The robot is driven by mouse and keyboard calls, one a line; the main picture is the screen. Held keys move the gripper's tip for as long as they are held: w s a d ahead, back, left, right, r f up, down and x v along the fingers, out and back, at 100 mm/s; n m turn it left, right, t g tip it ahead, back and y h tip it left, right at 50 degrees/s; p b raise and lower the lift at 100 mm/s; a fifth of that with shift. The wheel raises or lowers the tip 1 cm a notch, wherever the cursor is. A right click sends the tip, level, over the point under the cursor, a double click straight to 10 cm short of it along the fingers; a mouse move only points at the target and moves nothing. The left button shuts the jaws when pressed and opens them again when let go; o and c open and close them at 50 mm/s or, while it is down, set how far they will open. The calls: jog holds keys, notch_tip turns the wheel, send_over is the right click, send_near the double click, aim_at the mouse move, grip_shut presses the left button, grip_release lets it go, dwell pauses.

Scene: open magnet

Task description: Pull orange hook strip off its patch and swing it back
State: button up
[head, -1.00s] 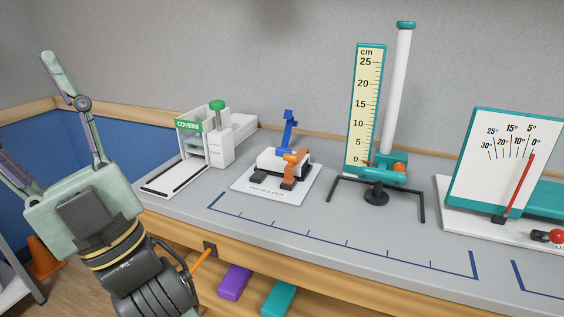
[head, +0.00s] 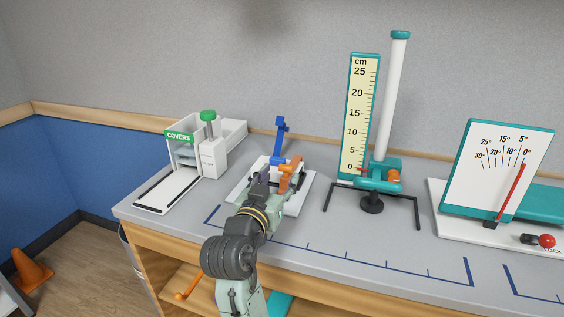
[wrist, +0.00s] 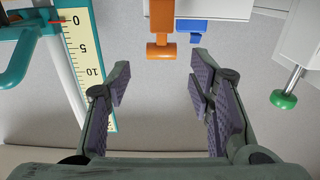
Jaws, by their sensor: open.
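The orange hook strip (head: 291,174) is on the white holder (head: 302,199) on the bench, its lower part partly hidden by my gripper. The blue strip (head: 280,138) stands upright behind it. In the wrist view, which is upside down, the orange strip (wrist: 161,30) shows a wide end bar beyond my fingertips, roughly centred between them. The blue strip (wrist: 192,32) shows beside it. My gripper (wrist: 160,72) is open with nothing between its fingers. In the head view my gripper (head: 265,181) is just in front of the holder; contact with the strip is not visible.
The white covers stand with a green knob (head: 208,116) is left of the holder. The cm scale (head: 360,120) with its white tube and black feet stands close on the right. A tilted dial board (head: 500,165) is farther right. The bench front is clear.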

aim_at(285, 168)
jog(key=p+x, duration=0.1)
jog(key=x, duration=0.5)
jog(key=shift+w+a, duration=0.1)
jog(key=shift+c, duration=0.2)
grip_shut()
dwell(0.5)
